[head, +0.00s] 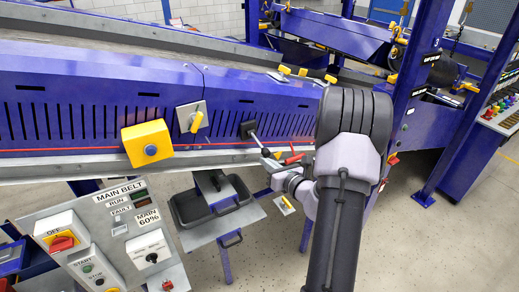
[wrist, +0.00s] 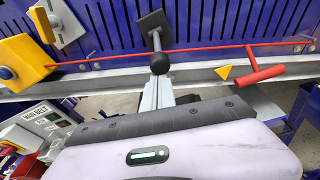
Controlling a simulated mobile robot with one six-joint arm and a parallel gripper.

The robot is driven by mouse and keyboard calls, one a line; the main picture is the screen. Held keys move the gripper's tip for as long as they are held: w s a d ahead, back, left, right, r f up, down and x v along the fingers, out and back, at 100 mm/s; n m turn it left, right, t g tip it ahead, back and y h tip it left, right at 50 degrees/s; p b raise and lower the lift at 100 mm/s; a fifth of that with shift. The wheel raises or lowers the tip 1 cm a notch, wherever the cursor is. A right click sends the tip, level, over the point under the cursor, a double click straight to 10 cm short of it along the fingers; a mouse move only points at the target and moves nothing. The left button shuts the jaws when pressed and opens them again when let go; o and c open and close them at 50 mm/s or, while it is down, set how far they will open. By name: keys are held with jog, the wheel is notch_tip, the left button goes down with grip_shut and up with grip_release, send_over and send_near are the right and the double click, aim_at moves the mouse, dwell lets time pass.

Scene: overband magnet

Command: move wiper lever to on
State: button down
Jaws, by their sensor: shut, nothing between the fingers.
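A lever with a dark square base plate (head: 248,129), a thin metal rod and a black ball knob sticks out from the blue slotted conveyor side. I take it for the wiper lever, but no label on it is readable. In the wrist view its black knob (wrist: 160,63) is just beyond my fingertips, with its plate above. My gripper (head: 272,165) is shut and empty, close to the knob; its grey fingers (wrist: 158,82) also show in the wrist view. Whether they touch the knob I cannot tell. My arm hides part of the conveyor to the right.
A red pull handle (wrist: 258,75) on a red cord is right of the knob. A yellow box with a dark button (head: 147,143) and a yellow-handled switch (head: 194,118) are to the left. The main belt panel (head: 100,235) stands front left, with a dark tray (head: 212,202) below the lever.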

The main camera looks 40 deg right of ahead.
jog(key=r+g+p, duration=0.1)
jog(key=r+p, duration=0.1)
jog(key=r+g+p, duration=0.1)
jog(key=p, duration=0.2)
jog(key=shift+s+d+r, duration=0.15)
jog(key=shift+d+r, duration=0.05)
jog(key=shift+r, duration=0.15)
notch_tip(320, 180, up, 6)
jog(key=f+g+p, duration=0.1)
jog(key=g+p, duration=0.1)
jog(key=p, duration=0.3)
send_over(266, 152)
jog(key=shift+s+a+r+y, duration=0.1)
jog(key=shift+s+r+y, duration=0.15)
jog(key=shift+s+y, duration=0.15)
jog(key=shift+r, duration=0.1)
